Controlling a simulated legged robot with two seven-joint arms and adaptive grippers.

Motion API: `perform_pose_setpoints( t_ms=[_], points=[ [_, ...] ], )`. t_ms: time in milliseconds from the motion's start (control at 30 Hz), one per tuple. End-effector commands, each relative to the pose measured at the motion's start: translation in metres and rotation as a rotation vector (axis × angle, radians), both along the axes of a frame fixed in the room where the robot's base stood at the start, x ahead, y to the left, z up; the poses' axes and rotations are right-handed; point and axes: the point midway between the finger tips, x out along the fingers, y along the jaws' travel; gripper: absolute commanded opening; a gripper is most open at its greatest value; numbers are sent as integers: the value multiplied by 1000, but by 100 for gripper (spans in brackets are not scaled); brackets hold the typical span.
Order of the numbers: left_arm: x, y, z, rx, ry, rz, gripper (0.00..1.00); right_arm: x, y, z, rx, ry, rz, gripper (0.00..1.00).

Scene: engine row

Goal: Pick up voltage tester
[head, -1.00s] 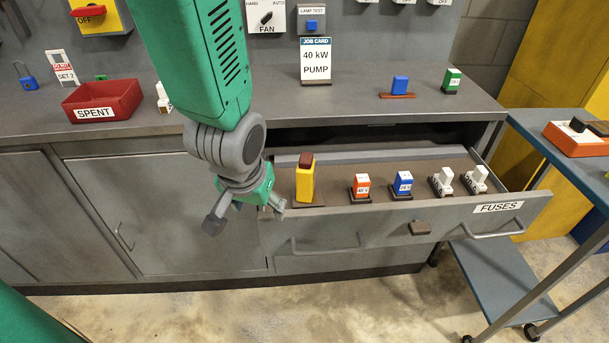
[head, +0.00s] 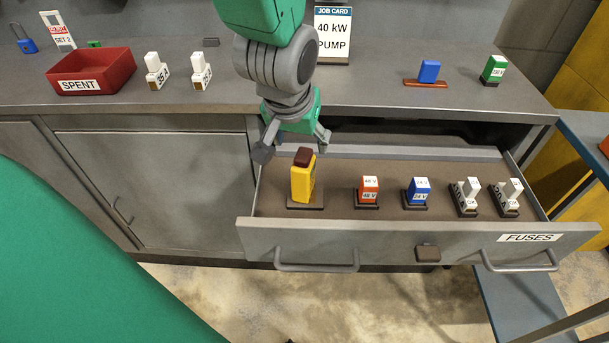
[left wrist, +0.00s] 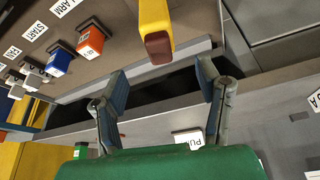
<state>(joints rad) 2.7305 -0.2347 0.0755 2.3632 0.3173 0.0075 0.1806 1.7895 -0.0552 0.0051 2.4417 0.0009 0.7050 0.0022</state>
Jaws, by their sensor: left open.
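The voltage tester looks to be the yellow block with a dark brown top (head: 303,180), upright on a small base at the left end of the open drawer. In the left wrist view the yellow tester (left wrist: 154,22) shows at the top centre, beyond and between my fingers. My left gripper (head: 294,146) is open and empty, just above and behind the tester. Its two fingers also show spread in the left wrist view (left wrist: 163,90), apart from the tester. My right gripper is not in view.
The open drawer (head: 400,238) also holds an orange block (head: 368,188), a blue block (head: 416,190) and two white fuses (head: 467,194). The red SPENT bin (head: 92,72) stands on the counter. A blue cart (head: 585,140) is at the right.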

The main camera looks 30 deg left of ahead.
Motion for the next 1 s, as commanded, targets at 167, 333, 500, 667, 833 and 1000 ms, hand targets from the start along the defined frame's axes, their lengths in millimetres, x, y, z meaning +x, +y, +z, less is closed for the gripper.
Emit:
perform_pose_setpoints(
  t_ms=[167,333,500,667,833,1000],
  points=[
    [11,3,-30,-1,2,0,59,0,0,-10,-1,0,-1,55],
    [14,7,-39,-3,0,1,59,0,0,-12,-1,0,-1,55],
    [19,13,-63,-5,2,2,59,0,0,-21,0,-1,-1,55],
    [26,13,-82,-3,1,0,59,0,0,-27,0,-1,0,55],
    [28,13,-85,-1,-2,-1,59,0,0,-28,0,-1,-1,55],
    [28,14,-85,-1,-2,-1,52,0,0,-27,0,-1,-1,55]
  ],
)
